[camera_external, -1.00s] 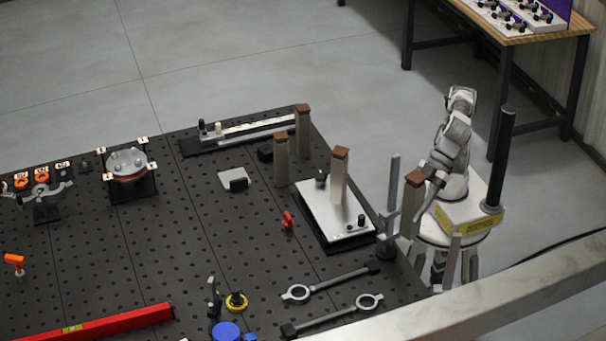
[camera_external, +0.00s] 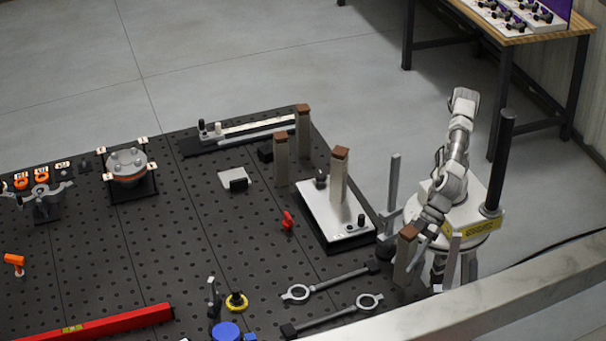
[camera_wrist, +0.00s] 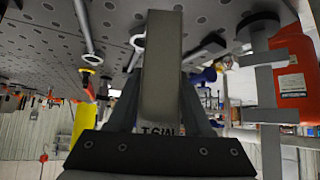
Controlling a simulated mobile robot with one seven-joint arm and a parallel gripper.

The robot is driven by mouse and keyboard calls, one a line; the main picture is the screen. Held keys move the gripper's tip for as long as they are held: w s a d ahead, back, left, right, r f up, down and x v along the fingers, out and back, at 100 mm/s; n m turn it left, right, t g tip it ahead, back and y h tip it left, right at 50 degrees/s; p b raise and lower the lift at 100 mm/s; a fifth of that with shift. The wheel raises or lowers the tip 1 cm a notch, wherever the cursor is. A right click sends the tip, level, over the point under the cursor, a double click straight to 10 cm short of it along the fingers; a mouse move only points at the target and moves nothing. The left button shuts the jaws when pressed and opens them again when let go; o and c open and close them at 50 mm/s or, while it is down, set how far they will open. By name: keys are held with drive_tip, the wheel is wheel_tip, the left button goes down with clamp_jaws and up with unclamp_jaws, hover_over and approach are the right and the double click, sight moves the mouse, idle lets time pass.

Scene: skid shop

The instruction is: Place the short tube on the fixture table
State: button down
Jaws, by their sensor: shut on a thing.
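My gripper (camera_external: 418,232) is shut on a grey rectangular tube (camera_external: 402,264) with a brown top. In the external view the tube stands about upright over the right edge of the dark perforated fixture table (camera_external: 130,240). I cannot tell whether its lower end touches the table. In the wrist view the tube (camera_wrist: 162,65) fills the middle, between my two dark fingers (camera_wrist: 160,108). The table surface (camera_wrist: 40,35) shows beyond it at the top of that view.
Similar brown-topped posts (camera_external: 281,160) stand on the table, one on a light plate (camera_external: 325,218). Two ring-ended tools (camera_external: 325,286) lie just left of the held tube. A dark upright post (camera_external: 393,185) stands at the table's right edge. The table's middle has bare room.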

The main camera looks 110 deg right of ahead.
sight(406, 273)
drive_tip(key=shift+f+b, duration=0.7)
drive_tip(key=shift+f, duration=1.6)
drive_tip(key=shift+f, duration=0.1)
drive_tip(key=shift+f+b, duration=0.15)
drive_tip(key=shift+b, duration=0.15)
drive_tip(key=shift+c, duration=1.6)
unclamp_jaws()
drive_tip(key=shift+r+p, duration=0.35)
drive_tip(key=shift+p, duration=0.1)
drive_tip(key=v, duration=0.7)
drive_tip(key=shift+p, duration=0.35)
drive_tip(key=shift+s, duration=0.15)
